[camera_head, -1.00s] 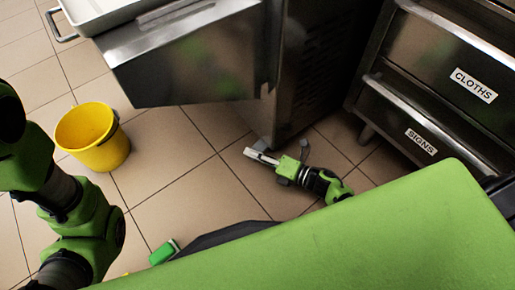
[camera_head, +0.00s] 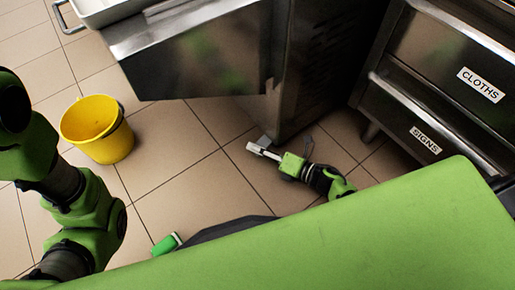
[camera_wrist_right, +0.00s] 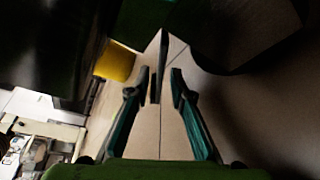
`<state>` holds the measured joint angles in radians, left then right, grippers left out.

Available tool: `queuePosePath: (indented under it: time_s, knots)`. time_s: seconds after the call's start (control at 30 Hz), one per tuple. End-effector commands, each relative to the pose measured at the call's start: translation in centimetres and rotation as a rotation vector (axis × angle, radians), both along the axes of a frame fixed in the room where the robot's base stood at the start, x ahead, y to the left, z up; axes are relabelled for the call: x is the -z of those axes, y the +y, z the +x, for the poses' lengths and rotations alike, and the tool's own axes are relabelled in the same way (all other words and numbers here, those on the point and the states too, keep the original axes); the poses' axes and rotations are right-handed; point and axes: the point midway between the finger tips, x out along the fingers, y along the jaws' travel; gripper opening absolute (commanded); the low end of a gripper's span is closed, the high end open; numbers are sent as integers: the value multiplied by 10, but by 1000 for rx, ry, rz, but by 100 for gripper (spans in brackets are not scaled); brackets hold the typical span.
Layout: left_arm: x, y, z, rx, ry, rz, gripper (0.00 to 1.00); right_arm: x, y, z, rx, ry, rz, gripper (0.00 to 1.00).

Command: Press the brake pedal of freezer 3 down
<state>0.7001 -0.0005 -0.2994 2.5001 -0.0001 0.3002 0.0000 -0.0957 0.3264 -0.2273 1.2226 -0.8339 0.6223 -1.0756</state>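A steel freezer cabinet (camera_head: 310,60) stands at the top middle in the head view; no number shows on it. Small grey pieces show at its foot, one by the near corner (camera_head: 265,140) and one to the right (camera_head: 308,146). I cannot tell which is the brake pedal. My right gripper (camera_head: 262,152) is low over the floor, just in front of the near corner piece; I cannot tell if they touch. In the wrist view its fingers (camera_wrist_right: 160,80) are apart, with a thin dark upright shape between or beyond them.
A yellow bucket (camera_head: 97,130) stands on the tiles at the left. A steel drawer unit (camera_head: 430,80) labelled CLOTHS and SIGNS stands at the right. A green-ended object (camera_head: 166,244) lies near the bottom. The middle floor is clear.

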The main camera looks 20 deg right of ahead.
Motion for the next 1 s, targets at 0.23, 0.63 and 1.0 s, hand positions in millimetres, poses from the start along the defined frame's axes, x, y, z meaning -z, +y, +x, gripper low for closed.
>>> queuePosePath:
  time_s: [0.23, 0.63, 1.0]
  knots:
    - [0, 0, 1, 2, 3, -2, 40, -2, -8, -11, -1, 0, 0, 21]
    - [0, 0, 0, 1, 1, 1, 40, -16, -58, -72, 0, 3, -2, 21]
    - [0, 0, 0, 0, 0, 1, 40, -23, -75, -92, 0, -1, -1, 21]
